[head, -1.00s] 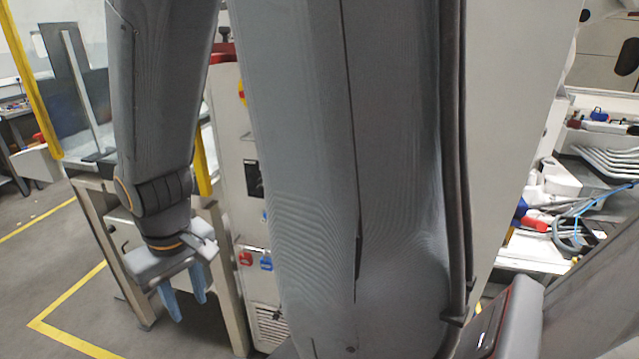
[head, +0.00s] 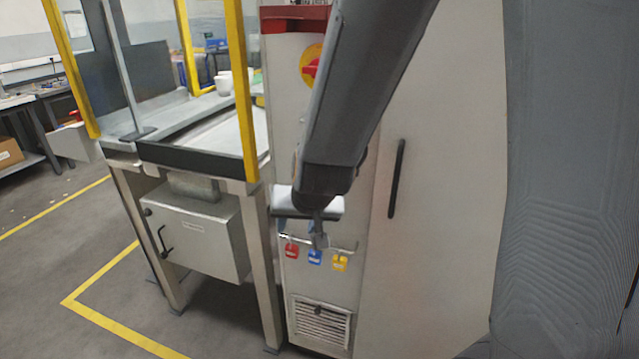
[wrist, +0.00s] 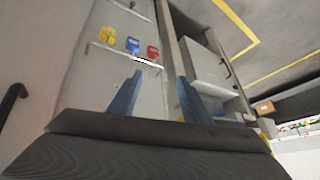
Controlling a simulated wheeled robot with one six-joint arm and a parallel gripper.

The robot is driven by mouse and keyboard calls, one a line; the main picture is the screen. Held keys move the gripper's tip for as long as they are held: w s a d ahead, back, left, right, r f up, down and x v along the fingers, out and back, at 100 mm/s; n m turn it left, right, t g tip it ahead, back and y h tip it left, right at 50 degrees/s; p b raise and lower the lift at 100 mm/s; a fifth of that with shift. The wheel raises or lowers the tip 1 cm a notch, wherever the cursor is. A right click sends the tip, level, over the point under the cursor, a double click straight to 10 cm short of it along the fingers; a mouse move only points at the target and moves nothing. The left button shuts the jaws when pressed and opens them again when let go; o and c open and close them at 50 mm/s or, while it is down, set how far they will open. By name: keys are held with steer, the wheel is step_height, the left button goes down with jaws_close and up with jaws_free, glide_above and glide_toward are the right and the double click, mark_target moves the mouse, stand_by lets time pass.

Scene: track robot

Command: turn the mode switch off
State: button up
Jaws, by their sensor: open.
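A red-and-yellow rotary switch (head: 312,68) is on the upper front of the light grey cabinet (head: 284,110), partly covered by my arm. I cannot tell whether it is the mode switch. No other switch is clearly visible, and my arm hides the middle of the panel. My gripper (head: 300,234) is open and empty, in front of the lower panel near the tag rail. In the wrist view its two blue fingers (wrist: 158,88) are apart, with the cabinet front beyond them.
Red (head: 291,251), blue (head: 315,257) and yellow (head: 340,263) tags hang from a rail above a vent grille (head: 321,322). A tall door with a black handle (head: 397,178) is at right. A yellow-posted workstation (head: 247,100) and a grey box (head: 200,238) stand at left.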

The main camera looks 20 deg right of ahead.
steer(key=w+a+m+t+h+b, duration=0.1)
steer(key=w+m+t+h+b, duration=0.3)
steer(key=w, duration=0.4)
step_height(320, 180, up, 4)
steer(key=s+d+m+t+h+b, duration=0.25)
steer(key=m+h, duration=0.25)
steer(key=h, duration=0.3)
steer(key=x, duration=0.8)
steer(key=shift+d+r+t+p, duration=0.2)
steer(key=shift+r+t+p, duration=0.15)
steer(key=shift+r+p, duration=0.1)
steer(key=shift+s, duration=0.1)
steer(key=c, duration=1)
